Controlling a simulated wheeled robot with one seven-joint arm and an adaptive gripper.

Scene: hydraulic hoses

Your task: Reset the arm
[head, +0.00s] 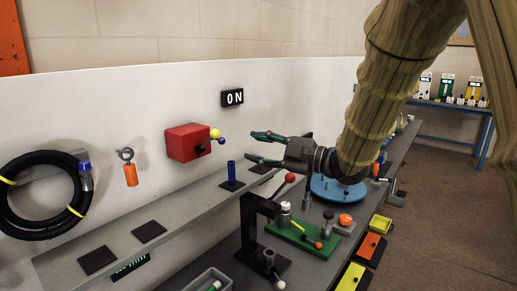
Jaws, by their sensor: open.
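My gripper (262,147) is in the head view, at the end of my arm, which comes down from the upper right. Its two dark fingers with greenish tips point left and stand apart, with nothing between them. It hovers above the workbench (208,282) and the grey shelf (190,212), to the right of the red box (184,144) on the white wall panel. A blue upright cylinder (231,171) stands on a dark pad on the shelf, lower left of the fingers.
A coiled black hose (20,226) hangs at the left, beside an orange-handled piece (130,174). Under my gripper are a black stand (252,222), a green plate (291,236) with fittings and a blue round plate (326,190). Coloured bins (368,248) line the right edge; floor beyond is clear.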

